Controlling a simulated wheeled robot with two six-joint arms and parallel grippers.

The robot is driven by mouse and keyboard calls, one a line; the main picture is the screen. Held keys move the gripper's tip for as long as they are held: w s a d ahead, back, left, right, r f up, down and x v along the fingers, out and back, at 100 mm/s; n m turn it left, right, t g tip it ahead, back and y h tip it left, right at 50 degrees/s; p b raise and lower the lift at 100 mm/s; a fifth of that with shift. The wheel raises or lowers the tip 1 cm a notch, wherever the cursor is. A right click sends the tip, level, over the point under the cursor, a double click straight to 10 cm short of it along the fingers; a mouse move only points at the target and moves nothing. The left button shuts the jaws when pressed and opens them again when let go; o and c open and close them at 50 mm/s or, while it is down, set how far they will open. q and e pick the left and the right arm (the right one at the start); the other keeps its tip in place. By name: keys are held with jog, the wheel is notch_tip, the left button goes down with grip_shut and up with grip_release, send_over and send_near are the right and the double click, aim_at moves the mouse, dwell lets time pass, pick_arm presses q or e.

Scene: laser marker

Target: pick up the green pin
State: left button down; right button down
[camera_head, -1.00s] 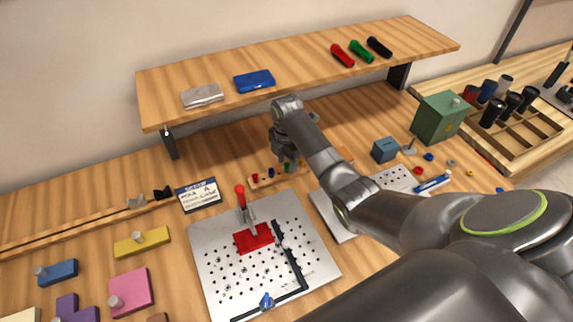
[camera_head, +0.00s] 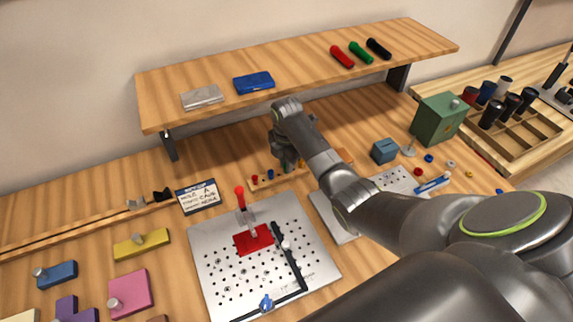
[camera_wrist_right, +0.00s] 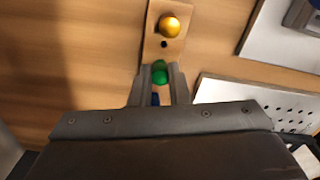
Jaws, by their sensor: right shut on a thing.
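The green pin (camera_wrist_right: 160,73) shows in the right wrist view between the fingertips of my right gripper (camera_wrist_right: 160,80). The fingers are shut on its round head. The pin is above or in a narrow wooden pin strip; I cannot tell whether it is clear of its hole. A blue pin (camera_wrist_right: 155,99) is partly hidden between the fingers. My left gripper is out of view.
A perforated metal plate (camera_head: 215,285) with a red block and red-handled clamp lies in front of the strip. A second perforated plate (camera_wrist_right: 240,92) lies beside it. A shelf (camera_head: 300,72) overhangs the back. A label card (camera_head: 198,196) stands left of the strip.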

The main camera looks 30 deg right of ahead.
jog(key=shift+r, duration=0.6)
jog(key=shift+s+r+b, duration=0.2)
jog(key=shift+r+b, duration=0.45)
jog(key=shift+r, duration=0.3)
jog(key=s, duration=0.4)
jog(key=shift+s+a+b, duration=0.1)
jog(key=shift+a+b, duration=0.05)
jog(key=shift+b, duration=0.15)
jog(key=s+p, duration=0.1)
jog(key=s, duration=0.1)
jog(key=s+p, duration=0.1)
jog(key=s, duration=0.1)
jog(key=s+p, duration=0.1)
jog(key=s, duration=0.1)
jog(key=shift+s+a+r, duration=0.15)
jog(key=shift+a+r, duration=0.05)
jog(key=shift+r, duration=0.15)
jog(key=s+p, duration=0.1)
jog(key=s, duration=0.4)
jog(key=shift+s+a+f+p, duration=0.15)
jog(key=shift+s+f+p, duration=0.05)
jog(key=shift+s+p, duration=0.2)
jog(key=shift+s, duration=0.65)
